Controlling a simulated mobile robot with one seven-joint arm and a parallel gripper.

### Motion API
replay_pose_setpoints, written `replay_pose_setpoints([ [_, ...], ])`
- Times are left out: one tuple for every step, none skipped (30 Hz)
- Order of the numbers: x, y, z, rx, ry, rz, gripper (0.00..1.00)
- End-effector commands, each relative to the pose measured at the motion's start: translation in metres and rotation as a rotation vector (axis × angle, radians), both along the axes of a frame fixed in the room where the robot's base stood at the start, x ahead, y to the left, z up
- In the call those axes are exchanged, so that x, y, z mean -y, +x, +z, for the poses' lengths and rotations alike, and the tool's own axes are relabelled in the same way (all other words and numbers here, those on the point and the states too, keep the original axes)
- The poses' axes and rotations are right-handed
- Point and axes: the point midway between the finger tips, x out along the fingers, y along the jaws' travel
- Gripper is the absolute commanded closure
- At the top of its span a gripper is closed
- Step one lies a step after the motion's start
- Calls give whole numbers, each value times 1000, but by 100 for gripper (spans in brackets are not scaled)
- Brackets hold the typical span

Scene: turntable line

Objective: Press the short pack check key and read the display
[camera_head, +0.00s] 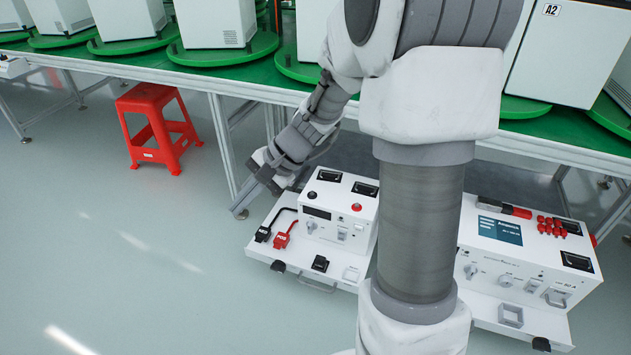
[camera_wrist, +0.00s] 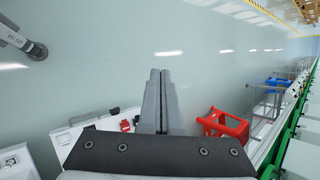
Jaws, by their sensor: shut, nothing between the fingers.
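My gripper (camera_head: 266,182) is shut and empty, up and left of the left white tester (camera_head: 338,232). Its two fingers lie together in the wrist view (camera_wrist: 160,75). The left tester has a dark display (camera_head: 317,212); I cannot read any figures on it. On its top are a red button (camera_head: 356,207) and a small black button (camera_head: 311,194). A right white tester (camera_head: 528,272) has a larger blue-grey screen (camera_head: 500,230) with lettering too small to read fully. I cannot tell which control is the short pack check key. My arm hides the space between the testers.
Black and red clamps (camera_head: 282,238) with a cable lie on the left tester's base. The long table (camera_head: 240,75) behind carries white cabinets (camera_head: 207,22) on green turntables. A red stool (camera_head: 157,125) stands at left. The floor at front left is clear.

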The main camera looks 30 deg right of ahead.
Motion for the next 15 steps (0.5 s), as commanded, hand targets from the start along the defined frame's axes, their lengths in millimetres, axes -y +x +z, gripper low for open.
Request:
replay_pose_setpoints([
  [6, 10, -5, -16, 40, -43, 100],
  [8, 16, -9, -23, 63, -67, 100],
  [12, 24, -13, -31, 93, -101, 100],
  [16, 30, -17, -36, 115, -126, 100],
  [19, 35, -20, -42, 138, -152, 100],
  [23, 43, -25, -49, 169, -188, 100],
  [27, 49, -29, -55, 192, -214, 100],
  [31, 54, -32, -61, 214, -241, 100],
  [37, 62, -38, -67, 244, -278, 100],
  [41, 67, -42, -74, 266, -305, 100],
  [46, 72, -47, -78, 288, -334, 100],
  [52, 79, -53, -84, 318, -372, 100],
  [57, 83, -57, -89, 340, -401, 100],
  [62, 88, -62, -93, 361, -430, 100],
  [69, 94, -69, -99, 391, -469, 100],
])
